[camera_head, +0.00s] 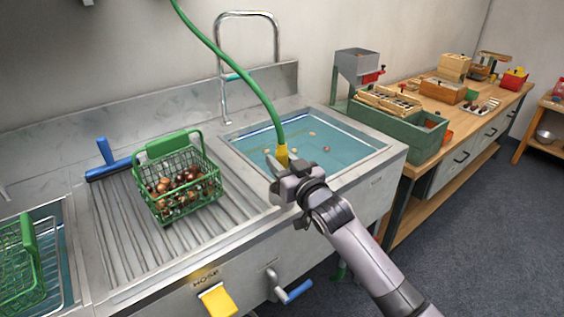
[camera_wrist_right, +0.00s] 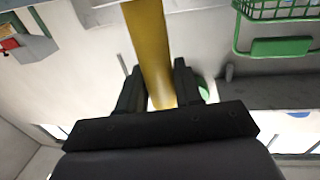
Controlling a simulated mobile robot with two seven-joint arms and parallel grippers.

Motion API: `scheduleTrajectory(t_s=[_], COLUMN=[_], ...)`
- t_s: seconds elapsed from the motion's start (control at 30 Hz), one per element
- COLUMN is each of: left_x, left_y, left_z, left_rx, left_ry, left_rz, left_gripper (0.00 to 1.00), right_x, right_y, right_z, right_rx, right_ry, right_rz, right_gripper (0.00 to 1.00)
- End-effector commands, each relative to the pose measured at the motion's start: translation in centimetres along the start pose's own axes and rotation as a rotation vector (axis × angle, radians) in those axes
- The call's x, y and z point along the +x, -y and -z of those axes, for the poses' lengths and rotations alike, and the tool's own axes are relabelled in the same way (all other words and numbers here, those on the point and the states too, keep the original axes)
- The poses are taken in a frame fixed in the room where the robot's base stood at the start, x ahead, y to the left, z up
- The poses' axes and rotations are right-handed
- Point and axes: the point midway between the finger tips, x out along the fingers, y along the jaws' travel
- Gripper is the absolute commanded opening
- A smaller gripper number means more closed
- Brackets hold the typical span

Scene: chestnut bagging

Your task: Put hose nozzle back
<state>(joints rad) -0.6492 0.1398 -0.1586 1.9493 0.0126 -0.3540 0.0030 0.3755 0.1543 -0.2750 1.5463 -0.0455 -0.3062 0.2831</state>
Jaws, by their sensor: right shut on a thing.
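The yellow hose nozzle (camera_head: 282,155) hangs on the end of a green hose (camera_head: 238,70) that comes down from the top of the head view. My right gripper (camera_head: 285,178) is shut on the nozzle, above the near left part of the water-filled right sink basin (camera_head: 350,140). In the right wrist view the yellow nozzle (camera_wrist_right: 150,50) runs between the two dark fingers (camera_wrist_right: 160,90). A yellow holder (camera_head: 218,300) sits on the sink front under the label HOSE. My left gripper is not in view.
A green wire basket of chestnuts (camera_head: 180,190) stands on the ribbed drainboard (camera_head: 130,235), beside a blue squeegee (camera_head: 110,165). A tall faucet (camera_head: 222,75) rises behind the basin. A blue-handled lever (camera_head: 293,292) juts from the sink front. A wooden bench (camera_head: 455,110) with boxes stands right.

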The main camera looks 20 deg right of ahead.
Motion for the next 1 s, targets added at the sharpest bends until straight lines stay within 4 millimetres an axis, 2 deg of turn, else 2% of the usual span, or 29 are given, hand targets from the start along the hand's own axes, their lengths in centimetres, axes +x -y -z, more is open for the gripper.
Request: scheduleTrajectory(t_s=[0.13,0.17,0.2,0.23,0.67,1.0], left_x=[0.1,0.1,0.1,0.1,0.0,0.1], left_y=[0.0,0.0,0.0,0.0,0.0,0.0], left_z=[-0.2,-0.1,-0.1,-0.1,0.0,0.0], left_rx=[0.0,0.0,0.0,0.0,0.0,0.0], left_ry=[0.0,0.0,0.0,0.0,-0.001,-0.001], left_rz=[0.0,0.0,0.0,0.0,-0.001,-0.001], left_gripper=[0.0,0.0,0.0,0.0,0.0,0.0], right_x=[0.0,0.0,0.0,0.0,-0.4,-5.1], right_y=[0.0,0.0,0.0,0.0,0.0,0.0], right_z=[-0.3,-0.3,-0.3,-0.3,0.0,-0.1], right_rx=[0.0,0.0,0.0,0.0,0.0,-0.001], right_ry=[-0.002,0.0,0.0,0.0,0.001,0.001], right_rz=[0.0,0.0,0.0,0.0,0.0,0.0], right_gripper=[0.0,0.41,0.54,0.6,0.6,0.6])
